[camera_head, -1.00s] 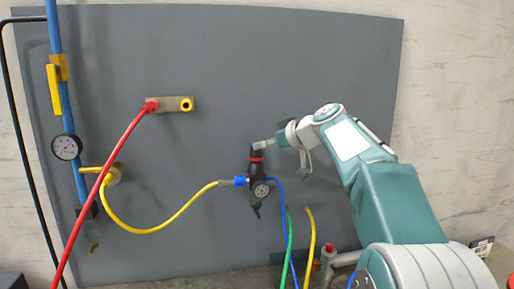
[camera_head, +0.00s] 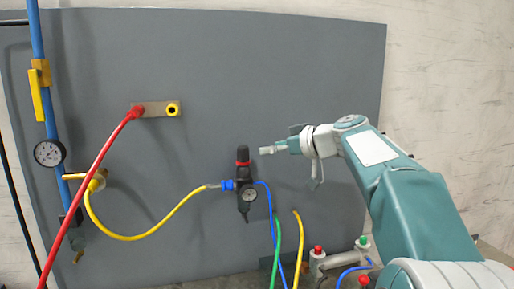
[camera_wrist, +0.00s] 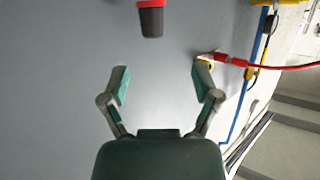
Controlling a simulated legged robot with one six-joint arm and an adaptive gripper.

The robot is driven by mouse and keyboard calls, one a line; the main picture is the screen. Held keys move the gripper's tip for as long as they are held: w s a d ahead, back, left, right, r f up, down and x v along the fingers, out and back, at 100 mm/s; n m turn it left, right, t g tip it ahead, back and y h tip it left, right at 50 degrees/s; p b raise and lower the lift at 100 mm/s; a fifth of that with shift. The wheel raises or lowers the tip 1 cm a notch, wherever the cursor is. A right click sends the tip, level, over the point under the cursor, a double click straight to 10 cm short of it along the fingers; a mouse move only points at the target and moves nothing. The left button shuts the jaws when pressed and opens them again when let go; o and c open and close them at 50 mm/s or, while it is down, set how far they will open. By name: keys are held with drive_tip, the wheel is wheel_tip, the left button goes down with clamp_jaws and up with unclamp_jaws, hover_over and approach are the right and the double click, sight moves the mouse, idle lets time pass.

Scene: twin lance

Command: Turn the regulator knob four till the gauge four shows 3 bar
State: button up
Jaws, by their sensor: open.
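The regulator (camera_head: 245,180) is a black upright body on the grey panel, with a red ring below its black top knob (camera_head: 242,152). Its small round gauge (camera_head: 249,195) faces me, but the needle is too small to read. My gripper (camera_head: 266,150) is just right of the knob in the head view, with a gap between them. In the wrist view, my gripper (camera_wrist: 161,70) has its two fingers wide apart and nothing between them. The black knob (camera_wrist: 151,22) and red ring (camera_wrist: 150,3) show at the top there, beyond the fingertips.
A yellow hose (camera_head: 150,236) joins the regulator's blue fitting (camera_head: 228,185). Blue and green hoses (camera_head: 277,245) hang below. A red hose (camera_head: 90,195), a blue pipe (camera_head: 42,100) and a larger gauge (camera_head: 49,153) are at left. The panel (camera_head: 260,70) above the knob is clear.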

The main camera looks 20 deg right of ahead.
sight(243, 151)
drive_tip(key=w+a+f, duration=0.1)
drive_tip(key=w+a, duration=0.1)
drive_tip(key=w, duration=0.1)
drive_tip(key=w+a+f+t+y, duration=0.1)
drive_tip(key=w, duration=0.1)
drive_tip(key=w+a+f+t+y, duration=0.1)
drive_tip(key=w+a, duration=0.1)
drive_tip(key=w, duration=0.1)
drive_tip(key=shift+w+a, duration=0.3)
drive_tip(key=shift+w, duration=0.05)
drive_tip(key=shift+t, duration=0.3)
clamp_jaws()
